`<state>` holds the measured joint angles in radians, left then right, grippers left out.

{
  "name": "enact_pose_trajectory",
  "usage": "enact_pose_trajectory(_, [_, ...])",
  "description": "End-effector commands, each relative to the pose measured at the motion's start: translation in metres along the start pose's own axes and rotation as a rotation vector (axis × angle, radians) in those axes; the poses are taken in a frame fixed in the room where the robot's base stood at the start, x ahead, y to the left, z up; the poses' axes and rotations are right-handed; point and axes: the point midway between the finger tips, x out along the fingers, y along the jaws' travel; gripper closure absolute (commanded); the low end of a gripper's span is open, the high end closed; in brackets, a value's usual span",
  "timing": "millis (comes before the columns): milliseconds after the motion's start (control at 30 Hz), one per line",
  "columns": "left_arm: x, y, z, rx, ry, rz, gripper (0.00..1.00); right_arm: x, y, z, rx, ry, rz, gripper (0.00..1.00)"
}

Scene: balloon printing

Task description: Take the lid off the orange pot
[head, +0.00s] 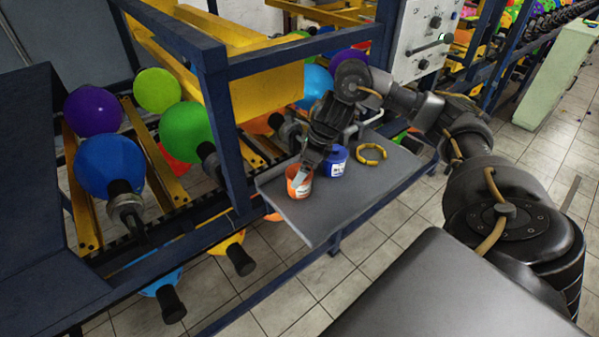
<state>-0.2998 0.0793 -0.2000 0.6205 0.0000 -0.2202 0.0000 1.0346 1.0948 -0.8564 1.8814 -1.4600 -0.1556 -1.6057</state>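The orange pot (299,187) stands upright on the grey shelf (320,222) of the machine, near its left end. My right gripper (301,174) points down at the top of the orange pot, and its fingers overlap the pot's rim in this view. The pot's top is partly hidden by the gripper, so I cannot tell the lid's state or whether the fingers are closed on it. My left gripper is not in view.
A blue pot (335,163) stands right of the orange pot, close to my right gripper. Balloons on the rack, such as a blue one (108,166), fill the left. The shelf's front is clear.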

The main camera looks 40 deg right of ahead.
Motion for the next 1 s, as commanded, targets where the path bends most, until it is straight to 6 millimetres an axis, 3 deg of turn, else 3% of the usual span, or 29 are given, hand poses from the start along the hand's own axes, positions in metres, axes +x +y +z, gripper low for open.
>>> enact_pose_trajectory(33, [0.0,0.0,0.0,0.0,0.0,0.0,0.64,0.0,0.0,0.0,0.0,0.0,0.0,0.11])
enact_pose_trajectory(333, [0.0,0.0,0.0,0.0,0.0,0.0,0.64,0.0,0.0,0.0,0.0,0.0,0.0,0.48])
enact_pose_trajectory(767, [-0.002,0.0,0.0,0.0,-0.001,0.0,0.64,-0.006,0.0,0.002,0.0,0.0,0.0,0.48])
enact_pose_trajectory(1000, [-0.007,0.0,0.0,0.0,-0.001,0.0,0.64,-0.037,0.0,0.013,-0.004,-0.002,-0.006,0.48])
